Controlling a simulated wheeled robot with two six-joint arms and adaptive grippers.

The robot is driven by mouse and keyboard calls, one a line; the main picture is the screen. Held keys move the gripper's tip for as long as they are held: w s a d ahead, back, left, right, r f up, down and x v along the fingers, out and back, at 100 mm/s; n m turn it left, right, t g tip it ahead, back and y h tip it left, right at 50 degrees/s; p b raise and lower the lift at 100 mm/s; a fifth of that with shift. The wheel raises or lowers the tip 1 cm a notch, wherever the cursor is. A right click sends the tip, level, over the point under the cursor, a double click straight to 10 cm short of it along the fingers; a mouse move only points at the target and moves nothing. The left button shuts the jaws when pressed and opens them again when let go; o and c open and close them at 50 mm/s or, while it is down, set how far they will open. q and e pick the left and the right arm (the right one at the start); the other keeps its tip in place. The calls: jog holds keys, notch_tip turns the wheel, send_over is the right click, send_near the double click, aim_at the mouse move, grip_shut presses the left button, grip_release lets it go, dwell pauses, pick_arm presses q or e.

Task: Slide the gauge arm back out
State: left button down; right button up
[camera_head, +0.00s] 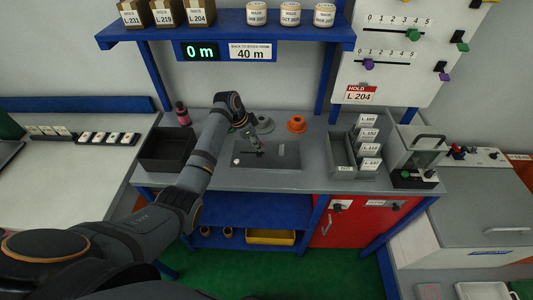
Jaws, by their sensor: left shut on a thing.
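My left arm reaches over the grey bench, and its gripper (254,143) points down at the dark plate (285,158) set on the bench top. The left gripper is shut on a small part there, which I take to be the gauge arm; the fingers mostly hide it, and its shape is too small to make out. A small white round piece (236,161) sits at the plate's left. The display (201,51) above reads 0 m, beside a sign reading 40 m. My right gripper is not in view.
An orange spool (297,124) and a grey round piece (264,124) stand behind the plate. A dark open bin (167,150) is at the left, and a rack of labelled cards (343,157) at the right.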

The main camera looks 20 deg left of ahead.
aim_at(243, 153)
pick_arm(q)
jog(key=a, duration=0.2)
jog(key=s+a+p, duration=0.1)
jog(key=shift+a, duration=0.35)
jog(key=shift+s+a, duration=0.2)
jog(key=shift+a, duration=0.6)
jog(key=c, duration=1.4)
grip_release()
jog(key=o, duration=0.3)
jog(key=shift+s+a, duration=0.1)
jog(key=shift+a, duration=0.1)
jog(key=shift+o, duration=0.2)
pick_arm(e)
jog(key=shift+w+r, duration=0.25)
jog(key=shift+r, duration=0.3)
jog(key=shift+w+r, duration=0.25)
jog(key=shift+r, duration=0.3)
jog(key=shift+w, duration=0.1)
pick_arm(q)
jog(key=shift+d, duration=0.1)
jog(key=v, duration=1.2)
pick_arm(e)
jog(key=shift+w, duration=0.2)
